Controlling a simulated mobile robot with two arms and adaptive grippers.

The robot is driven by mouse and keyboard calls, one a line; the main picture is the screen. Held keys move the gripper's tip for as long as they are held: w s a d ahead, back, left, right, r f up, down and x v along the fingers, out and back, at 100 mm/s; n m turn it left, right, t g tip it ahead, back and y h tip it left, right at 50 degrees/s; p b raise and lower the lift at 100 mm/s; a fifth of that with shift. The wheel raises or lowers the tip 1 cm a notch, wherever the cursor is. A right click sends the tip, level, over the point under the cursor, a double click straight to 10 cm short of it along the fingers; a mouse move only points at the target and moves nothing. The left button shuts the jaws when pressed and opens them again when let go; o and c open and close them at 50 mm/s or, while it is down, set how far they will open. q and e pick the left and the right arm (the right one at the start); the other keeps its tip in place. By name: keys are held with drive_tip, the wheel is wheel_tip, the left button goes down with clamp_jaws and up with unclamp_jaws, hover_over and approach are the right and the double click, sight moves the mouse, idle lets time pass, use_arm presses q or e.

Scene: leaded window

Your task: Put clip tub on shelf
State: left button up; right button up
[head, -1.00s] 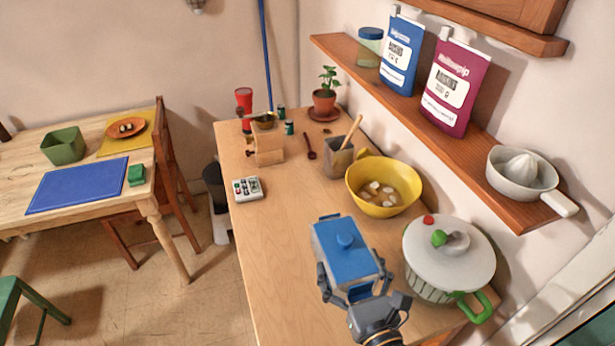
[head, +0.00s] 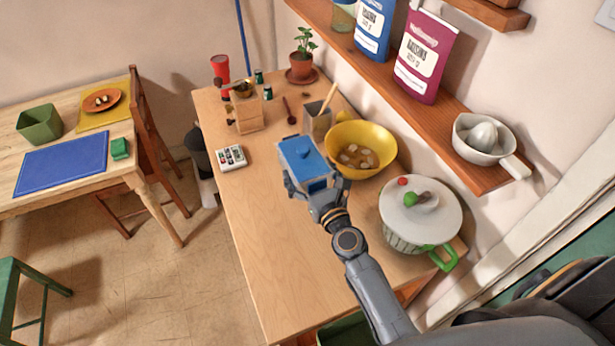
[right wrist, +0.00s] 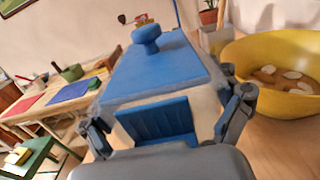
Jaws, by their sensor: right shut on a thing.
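The clip tub (head: 303,160) has a blue lid with a round knob and a clear body. It also fills the middle of the right wrist view (right wrist: 158,72). My right gripper (head: 320,190) is shut on it, with a finger on each side of the body, and holds it above the wooden counter. The shelf (head: 447,122) is a brown board on the right wall. The tub is to the left of the shelf and apart from it. My left gripper is not in view.
On the shelf stand a blue pouch (head: 373,28), a magenta pouch (head: 424,57) and a white juicer (head: 482,140), with bare board between the last two. A yellow bowl (head: 375,165) and a lidded white pot (head: 420,215) stand on the counter (head: 265,250) near my right arm.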

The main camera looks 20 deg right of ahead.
drive_tip(key=w+f+b, duration=0.1)
drive_tip(key=f, duration=0.1)
drive_tip(key=w+d+f+b, duration=0.1)
drive_tip(key=w+f+b, duration=0.1)
drive_tip(key=w+d+f+b, duration=0.1)
drive_tip(key=w+b, duration=0.1)
drive_tip(key=shift+w+d+f, duration=0.1)
drive_tip(key=shift+w+f, duration=0.05)
drive_tip(key=shift+f, duration=0.25)
drive_tip(key=shift+w+f+b, duration=0.15)
drive_tip(key=shift+f+b, duration=0.1)
drive_tip(key=shift+b, duration=0.2)
drive_tip(key=f+b, duration=0.3)
drive_tip(key=shift+w+d+f, duration=0.15)
drive_tip(key=shift+w, duration=0.05)
drive_tip(key=shift+f, duration=0.15)
drive_tip(key=o, duration=1.3)
